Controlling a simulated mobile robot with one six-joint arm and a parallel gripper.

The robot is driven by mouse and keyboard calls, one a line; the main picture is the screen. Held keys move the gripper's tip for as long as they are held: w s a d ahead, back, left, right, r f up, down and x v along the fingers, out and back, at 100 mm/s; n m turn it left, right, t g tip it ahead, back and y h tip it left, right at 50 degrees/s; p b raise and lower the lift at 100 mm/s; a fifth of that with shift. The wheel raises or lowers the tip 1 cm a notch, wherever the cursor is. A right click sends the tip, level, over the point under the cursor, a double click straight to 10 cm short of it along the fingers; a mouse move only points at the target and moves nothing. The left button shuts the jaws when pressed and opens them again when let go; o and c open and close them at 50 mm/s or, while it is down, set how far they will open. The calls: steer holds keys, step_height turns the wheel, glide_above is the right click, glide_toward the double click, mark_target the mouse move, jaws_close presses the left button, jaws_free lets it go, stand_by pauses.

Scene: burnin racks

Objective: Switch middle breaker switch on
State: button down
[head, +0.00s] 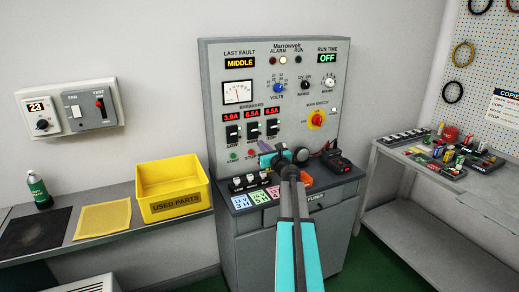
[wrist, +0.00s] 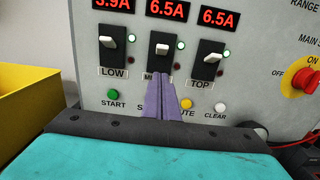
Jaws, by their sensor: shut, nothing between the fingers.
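The middle breaker switch (wrist: 162,48) has a white lever on a black plate, under a red 6.5A display; its lever position is hard to read. It also shows small in the head view (head: 253,131). The low breaker (wrist: 108,42) is to its left and the top breaker (wrist: 211,57) to its right. My gripper (wrist: 160,76) is shut and empty, its purple fingers together. In the picture its tips are just below the middle switch, covering part of its label; contact with the panel cannot be told. It also shows before the panel in the head view (head: 264,146).
START (wrist: 114,94), a yellow button (wrist: 187,104) and CLEAR (wrist: 221,107) sit below the breakers. The red main switch (wrist: 304,81) is at the right. In the head view, a yellow bin (head: 173,188) stands left of the cabinet, and a parts bench (head: 440,200) stands right.

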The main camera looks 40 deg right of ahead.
steer(key=s+a+r, duration=0.1)
steer(key=s+r, duration=0.3)
steer(key=r, duration=0.1)
steer(key=shift+s+a+r, duration=0.2)
steer(key=shift+s+a, duration=0.05)
steer(key=shift+s, duration=0.15)
steer(key=shift+f, duration=0.1)
stand_by(0.3)
